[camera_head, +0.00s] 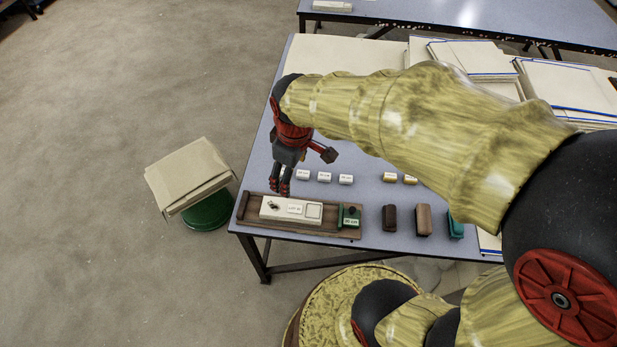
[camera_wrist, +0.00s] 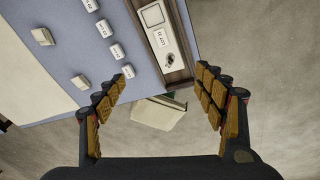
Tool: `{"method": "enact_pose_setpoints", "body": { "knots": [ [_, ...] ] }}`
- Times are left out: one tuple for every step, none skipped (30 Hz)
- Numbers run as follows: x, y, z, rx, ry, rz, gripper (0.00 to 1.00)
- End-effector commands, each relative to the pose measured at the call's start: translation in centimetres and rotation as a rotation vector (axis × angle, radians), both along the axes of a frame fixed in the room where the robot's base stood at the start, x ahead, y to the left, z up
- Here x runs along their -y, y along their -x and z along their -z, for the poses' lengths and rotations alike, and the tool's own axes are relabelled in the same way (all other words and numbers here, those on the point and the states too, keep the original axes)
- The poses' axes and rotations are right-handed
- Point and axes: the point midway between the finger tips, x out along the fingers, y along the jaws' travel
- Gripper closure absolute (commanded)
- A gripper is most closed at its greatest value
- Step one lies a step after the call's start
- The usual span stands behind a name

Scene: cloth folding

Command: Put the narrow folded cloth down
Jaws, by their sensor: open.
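My gripper (camera_head: 280,188) is above the table's front left part, just behind the wooden tray, fingers pointing down. In the wrist view the fingers (camera_wrist: 168,82) are spread wide with nothing between them. Several folded pale cloths with blue edge lines (camera_head: 566,84) lie in stacks at the table's back right, partly behind my arm. A large flat pale sheet (camera_head: 345,52) lies at the back left of the table. I cannot tell which of these, if any, is the narrow folded cloth.
A wooden tray (camera_head: 243,208) holds a white labelled piece (camera_head: 274,213) and a green block (camera_head: 349,214). Small labelled white blocks (camera_head: 324,177) stand behind it; dark, brown and teal blocks stand right. A beige slab (camera_head: 190,173) rests on a green stool (camera_head: 209,212) left of the table.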

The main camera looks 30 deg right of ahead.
Motion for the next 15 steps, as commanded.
{"method": "enact_pose_setpoints", "body": {
  "knots": [
    [0.0, 1.4, -3.1, 0.061, -0.017, 0.082, 0.29],
    [0.0, 2.3, -4.4, 0.088, -0.029, 0.135, 0.29],
    [0.0, 3.6, -6.1, 0.123, -0.049, 0.203, 0.29],
    [0.0, 4.5, -7.2, 0.148, -0.063, 0.251, 0.29],
    [0.0, 5.4, -8.1, 0.172, -0.078, 0.297, 0.29],
    [0.0, 6.6, -9.2, 0.202, -0.099, 0.354, 0.29],
    [0.0, 7.4, -9.9, 0.221, -0.115, 0.392, 0.29],
    [0.0, 8.1, -10.4, 0.240, -0.130, 0.428, 0.29],
    [0.0, 9.0, -11.0, 0.260, -0.148, 0.470, 0.29],
    [0.0, 9.5, -11.3, 0.271, -0.159, 0.496, 0.29],
    [0.0, 10.0, -11.6, 0.281, -0.170, 0.519, 0.29],
    [0.0, 10.5, -11.9, 0.292, -0.182, 0.544, 0.29],
    [0.0, 10.8, -12.0, 0.299, -0.188, 0.558, 0.29],
    [0.0, 11.0, -12.2, 0.305, -0.194, 0.569, 0.29],
    [0.0, 11.2, -12.2, 0.307, -0.199, 0.578, 0.29]
  ]
}}
